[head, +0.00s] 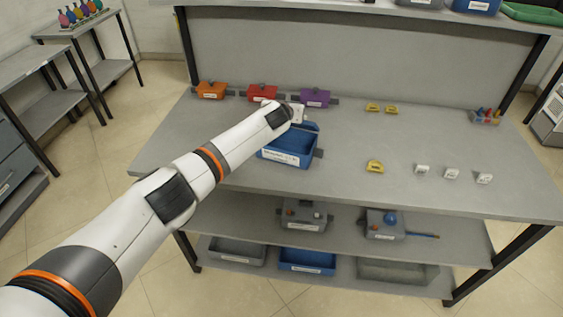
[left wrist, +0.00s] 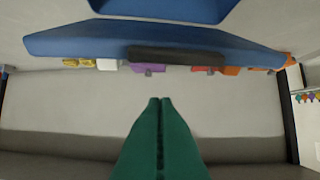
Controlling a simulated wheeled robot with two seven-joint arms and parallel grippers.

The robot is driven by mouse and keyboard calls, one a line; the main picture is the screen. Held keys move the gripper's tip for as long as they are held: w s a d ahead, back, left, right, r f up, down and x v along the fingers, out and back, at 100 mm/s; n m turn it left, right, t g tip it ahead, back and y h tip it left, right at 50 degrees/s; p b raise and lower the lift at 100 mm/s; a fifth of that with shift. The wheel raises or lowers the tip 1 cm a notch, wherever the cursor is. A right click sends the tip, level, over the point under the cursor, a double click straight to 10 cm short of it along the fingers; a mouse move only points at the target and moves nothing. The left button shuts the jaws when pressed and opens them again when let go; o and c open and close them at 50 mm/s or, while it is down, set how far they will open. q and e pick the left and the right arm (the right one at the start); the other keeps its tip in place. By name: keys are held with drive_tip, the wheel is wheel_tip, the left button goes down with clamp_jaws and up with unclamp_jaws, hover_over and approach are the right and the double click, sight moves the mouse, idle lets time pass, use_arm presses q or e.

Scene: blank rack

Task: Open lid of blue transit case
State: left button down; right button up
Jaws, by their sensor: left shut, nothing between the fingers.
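The blue transit case (head: 284,157) stands on the tabletop, with a white label on its front. Its inside shows from above, and a blue piece at its back edge, which looks like the raised lid (head: 311,126), is partly hidden by my left arm. In the left wrist view a broad blue panel (left wrist: 80,42) with a dark handle (left wrist: 190,55) spans the top, and more blue shows above it. My left gripper (left wrist: 160,100) has its green fingers shut together and empty, apart from the panel. In the head view its fingers are hidden behind the wrist. My right gripper is not in view.
Orange (head: 211,90), red (head: 262,92) and purple (head: 315,97) cases line the back of the table. Yellow pieces (head: 375,167) and white pieces (head: 422,169) lie to the right. The table's right front is mostly clear.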

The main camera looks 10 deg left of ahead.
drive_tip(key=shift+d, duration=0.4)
use_arm(q)
drive_tip(key=shift+s+r, duration=0.1)
